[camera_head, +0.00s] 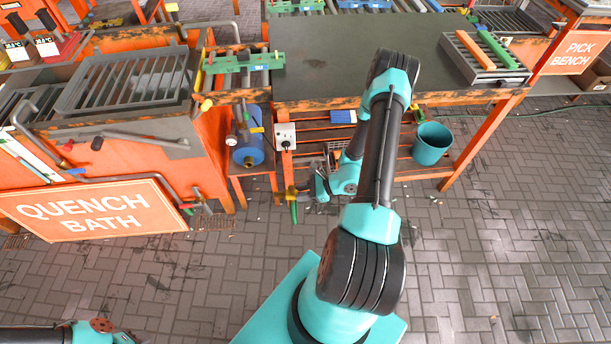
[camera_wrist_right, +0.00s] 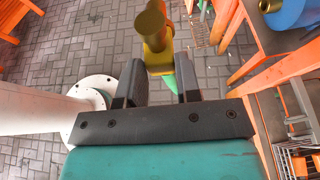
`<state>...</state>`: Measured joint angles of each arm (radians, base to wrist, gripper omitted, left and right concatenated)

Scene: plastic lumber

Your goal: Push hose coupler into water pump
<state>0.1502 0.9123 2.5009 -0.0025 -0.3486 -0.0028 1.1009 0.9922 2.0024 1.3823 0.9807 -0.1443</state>
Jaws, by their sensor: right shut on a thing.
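The hose coupler (camera_wrist_right: 157,61) is a yellow fitting with a brass-coloured round end and a green part below it. In the wrist view it sits between the two dark fingers of my right gripper (camera_wrist_right: 160,82), which is shut on it. In the head view the right gripper (camera_head: 304,192) is low in front of the dark bench, with the green part hanging down beside it. The water pump (camera_head: 247,150) is a blue cylinder on the low orange stand, left of and apart from the coupler. Its blue body also shows at the wrist view's upper right (camera_wrist_right: 292,12).
The orange quench bath (camera_head: 150,150) stands left of the pump. A white socket box (camera_head: 286,137) is right of the pump. The paved floor in front is mostly clear.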

